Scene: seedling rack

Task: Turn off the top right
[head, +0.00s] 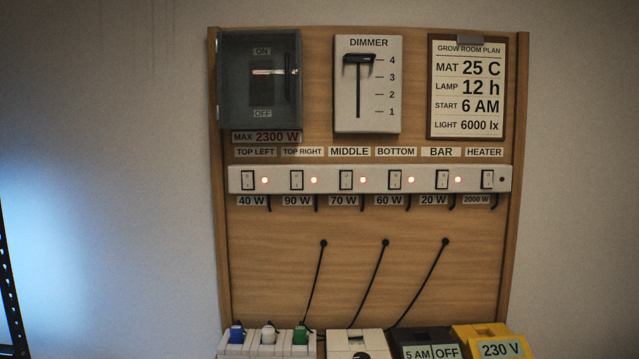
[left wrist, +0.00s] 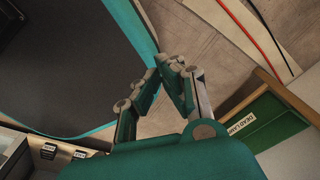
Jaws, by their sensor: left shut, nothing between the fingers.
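In the head view, a white switch strip (head: 400,181) runs across the wooden board. The rocker switch labelled TOP RIGHT (head: 297,181) is second from the left, under its TOP RIGHT label (head: 303,152) and above a 90 W tag. The small lamp beside it (head: 314,181) glows red. The lamps of TOP LEFT, MIDDLE, BOTTOM and BAR also glow; the HEATER lamp (head: 502,180) is dark. My left gripper (left wrist: 172,65) shows in the left wrist view, shut and empty, away from the strip. My right gripper is in neither view.
Above the strip are a grey breaker box (head: 230,85), a dimmer (head: 384,115) with its lever near 4, and a plan clipboard (head: 467,131). Plugs and boxes stand below, with a yellow 230 V box (head: 470,333). The left wrist view shows a dark teal-edged surface (left wrist: 75,60) and a green labelled box (left wrist: 265,125).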

